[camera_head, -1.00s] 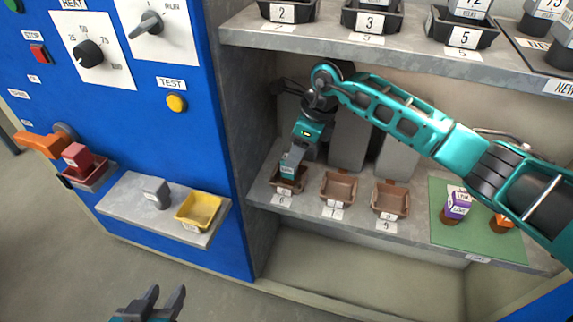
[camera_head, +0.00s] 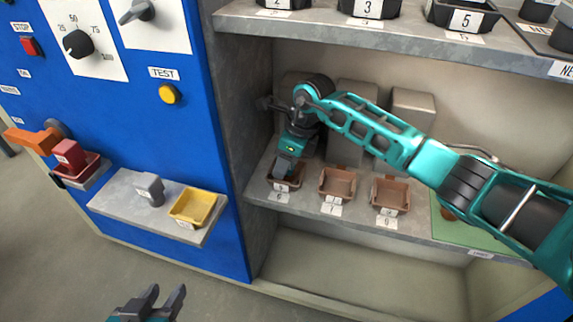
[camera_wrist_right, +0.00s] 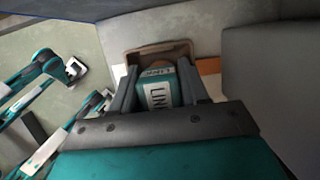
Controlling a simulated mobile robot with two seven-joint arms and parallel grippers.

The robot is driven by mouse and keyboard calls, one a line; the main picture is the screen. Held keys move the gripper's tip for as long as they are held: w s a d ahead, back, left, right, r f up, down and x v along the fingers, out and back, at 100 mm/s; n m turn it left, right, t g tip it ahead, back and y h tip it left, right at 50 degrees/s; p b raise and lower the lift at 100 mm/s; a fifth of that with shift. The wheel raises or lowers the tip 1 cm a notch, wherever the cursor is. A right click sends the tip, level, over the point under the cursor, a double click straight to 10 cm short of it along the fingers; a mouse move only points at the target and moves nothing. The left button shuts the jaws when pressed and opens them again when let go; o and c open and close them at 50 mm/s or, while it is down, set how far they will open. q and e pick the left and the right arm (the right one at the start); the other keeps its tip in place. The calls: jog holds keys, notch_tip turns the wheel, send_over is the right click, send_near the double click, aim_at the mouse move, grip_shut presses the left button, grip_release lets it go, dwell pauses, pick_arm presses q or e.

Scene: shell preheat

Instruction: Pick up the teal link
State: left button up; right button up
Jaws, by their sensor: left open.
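The teal link, a teal block with a white LINK label (camera_wrist_right: 158,94), stands in a brown bin (camera_wrist_right: 128,58) in the right wrist view. My right gripper (camera_wrist_right: 158,75) has one finger on each side of it, very close; I cannot tell whether they press on it. In the head view my right gripper (camera_head: 283,174) points down into the leftmost brown bin (camera_head: 287,184), labelled 6, on the lower shelf, and hides the link there. My left gripper (camera_head: 162,296) is open and empty at the bottom, away from the shelf.
Two empty brown bins (camera_head: 338,184) (camera_head: 390,195) stand to the right. The shelf's left wall (camera_head: 245,110) is close to my right gripper. My right arm partly covers a green mat (camera_head: 470,235).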

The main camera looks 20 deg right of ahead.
jog(key=c, duration=0.4)
jog(key=shift+o, duration=0.2)
jog(key=shift+r, duration=0.15)
jog(key=shift+s+a+r+p, duration=0.1)
jog(key=shift+s+r+p, duration=0.05)
jog(key=shift+r+p, duration=0.4)
notch_tip(320, 180, up, 7)
jog(key=shift+f+p, duration=0.2)
jog(key=shift+p, duration=0.8)
pick_arm(q)
jog(key=a+r+p, duration=0.1)
jog(key=s+r+p, duration=0.1)
jog(key=shift+a+r+y+p, duration=0.2)
jog(key=shift+a+y+p, duration=0.15)
jog(key=shift+a+y, duration=0.05)
pick_arm(e)
jog(key=s+a, duration=0.5)
jog(key=s, duration=0.3)
jog(key=s+a+f, duration=0.1)
jog(key=s+a, duration=0.4)
jog(key=s, duration=0.3)
jog(key=shift+a, duration=0.4)
